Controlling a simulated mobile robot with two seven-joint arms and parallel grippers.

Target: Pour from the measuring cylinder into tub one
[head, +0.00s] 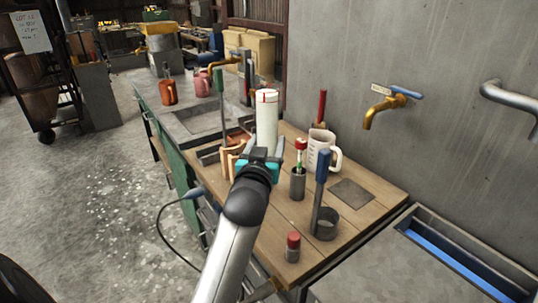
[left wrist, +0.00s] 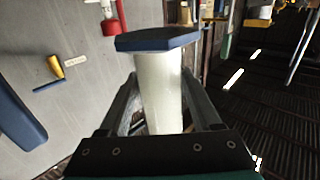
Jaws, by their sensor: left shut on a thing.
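The measuring cylinder (head: 266,115) is a tall white tube with a red mark near its top. It stands about upright in the head view, above the wooden bench. My left gripper (head: 258,158) is shut on it. In the left wrist view the pale tube (left wrist: 158,92) lies between the two fingers, with a blue octagonal base (left wrist: 157,39) beyond them. My gripper hides the lower part in the head view. No container shows a readable label, so I cannot tell which is tub one. My right gripper is not in view.
A white jug (head: 320,146), a grey holder with red-topped tools (head: 298,184), a dark round pot (head: 327,224) and a small red-capped jar (head: 292,247) stand right of the gripper. A brass tap (head: 380,108) sticks out of the wall. A sink (head: 205,118) lies behind.

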